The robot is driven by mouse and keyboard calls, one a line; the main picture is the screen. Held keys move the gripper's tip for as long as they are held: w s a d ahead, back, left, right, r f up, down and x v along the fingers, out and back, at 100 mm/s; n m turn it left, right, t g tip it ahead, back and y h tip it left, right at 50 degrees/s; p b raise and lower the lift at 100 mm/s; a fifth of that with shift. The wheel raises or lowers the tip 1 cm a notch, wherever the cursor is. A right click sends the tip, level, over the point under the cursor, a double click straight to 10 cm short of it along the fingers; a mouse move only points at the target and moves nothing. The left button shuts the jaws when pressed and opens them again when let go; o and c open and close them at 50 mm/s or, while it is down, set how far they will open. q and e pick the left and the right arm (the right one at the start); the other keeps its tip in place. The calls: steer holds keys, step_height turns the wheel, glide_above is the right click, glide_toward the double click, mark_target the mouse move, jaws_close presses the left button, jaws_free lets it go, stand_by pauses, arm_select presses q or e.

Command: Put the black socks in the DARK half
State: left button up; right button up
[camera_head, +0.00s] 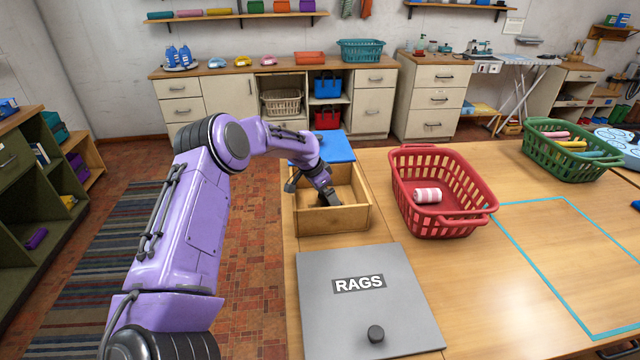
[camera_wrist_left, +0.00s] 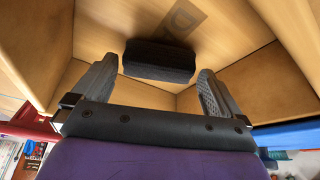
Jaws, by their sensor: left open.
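My left gripper (camera_head: 326,196) reaches down into the open wooden box (camera_head: 334,219) on the table, with its fingers apart. In the left wrist view, a rolled black sock bundle (camera_wrist_left: 158,60) lies on the box floor between the tips of my left gripper (camera_wrist_left: 157,72). Gaps show between the bundle and both fingers. A dark label (camera_wrist_left: 186,17) with a partly seen letter is on the box floor beyond the bundle. The bundle is not clearly visible in the head view. My right gripper is not in view.
A grey lid (camera_head: 330,315) marked RAGS lies in front of the box. A blue panel (camera_head: 325,148) is behind it. A red basket (camera_head: 440,218) holding a pink-striped roll (camera_head: 428,196) stands to the right. A green basket (camera_head: 568,164) is farther right. A teal-outlined table area (camera_head: 580,250) is clear.

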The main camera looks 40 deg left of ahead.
arm_select(q)
steer(key=b+v, duration=0.1)
steer(key=v, duration=0.9)
